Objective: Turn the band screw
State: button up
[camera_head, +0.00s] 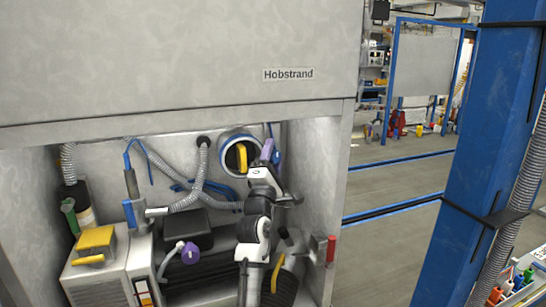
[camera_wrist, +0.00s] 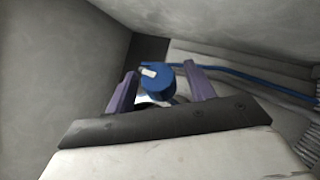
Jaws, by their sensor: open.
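A blue round knob with a white tab, which looks like the band screw (camera_wrist: 155,82), shows in the wrist view between my two purple fingers. My gripper (camera_wrist: 162,80) is open, with one finger on each side of the knob. I cannot tell whether either finger touches it. In the head view my gripper (camera_head: 267,150) is at the back right of the cabinet recess, beside a round port ring (camera_head: 226,147) with a yellow handle (camera_head: 242,158). A bit of blue shows just right of the fingers; the rest of the screw is hidden there.
Grey hoses (camera_head: 184,200) and a blue cable (camera_wrist: 230,70) run along the recess back. A grey machine with a yellow top (camera_head: 96,238) stands at lower left. A red-handled lever (camera_head: 331,248) is at lower right. The recess side walls are close to my arm.

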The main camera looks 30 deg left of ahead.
jog(key=c, duration=1)
jog(key=shift+o, duration=0.2)
jog(key=shift+r+p, duration=0.15)
jog(key=shift+p, duration=0.4)
jog(key=m+g+h+p, duration=0.1)
jog(key=p, duration=0.1)
jog(key=g+p, duration=0.1)
jog(key=p, duration=0.2)
jog(key=shift+r+m+h, duration=0.35)
jog(key=shift+m+h, duration=0.05)
jog(key=m+g+h+p, duration=0.1)
jog(key=g+p, duration=0.2)
jog(key=p, duration=0.3)
jog(key=shift+m+g+p, duration=0.3)
jog(key=shift+m, duration=0.1)
jog(key=g+p, duration=0.1)
jog(key=m+g+p, duration=0.1)
jog(key=g, duration=0.1)
jog(key=shift+f, duration=0.25)
jog(key=g, duration=0.2)
jog(key=m+g, duration=0.1)
jog(key=g, duration=0.2)
jog(key=shift+f+m, duration=0.15)
jog(key=shift+m, duration=0.15)
